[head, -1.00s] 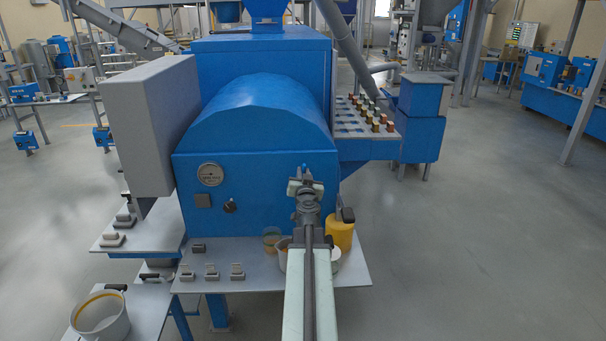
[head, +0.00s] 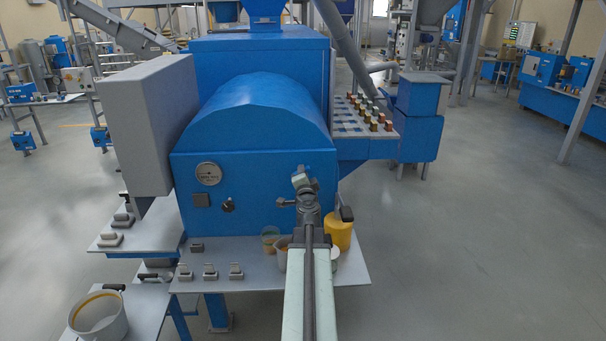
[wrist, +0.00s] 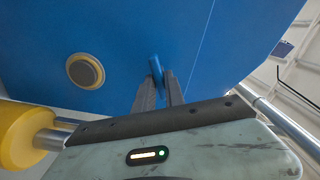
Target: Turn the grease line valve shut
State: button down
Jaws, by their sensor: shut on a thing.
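In the wrist view, my gripper (wrist: 160,88) has its two dark fingers closed on a small blue lever (wrist: 156,68) against the blue machine housing. This lever appears to be the grease line valve's handle. In the head view, my gripper (head: 302,180) is in front of the right part of the housing's front face, above the grey shelf. My wrist and arm hide the valve there, so its angle cannot be told from that view.
A round tan and grey fitting (wrist: 85,71) is on the housing left of the fingers. A yellow container (head: 340,231) stands close to the right of my arm on the shelf (head: 225,284). A gauge (head: 208,174) is at left. Floor at right is clear.

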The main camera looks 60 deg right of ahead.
jog(key=shift+f+m, duration=0.15)
jog(key=shift+m, duration=2.15)
jog(key=c, duration=1.5)
grip_release()
jog(key=shift+o, duration=0.2)
jog(key=shift+a, duration=0.1)
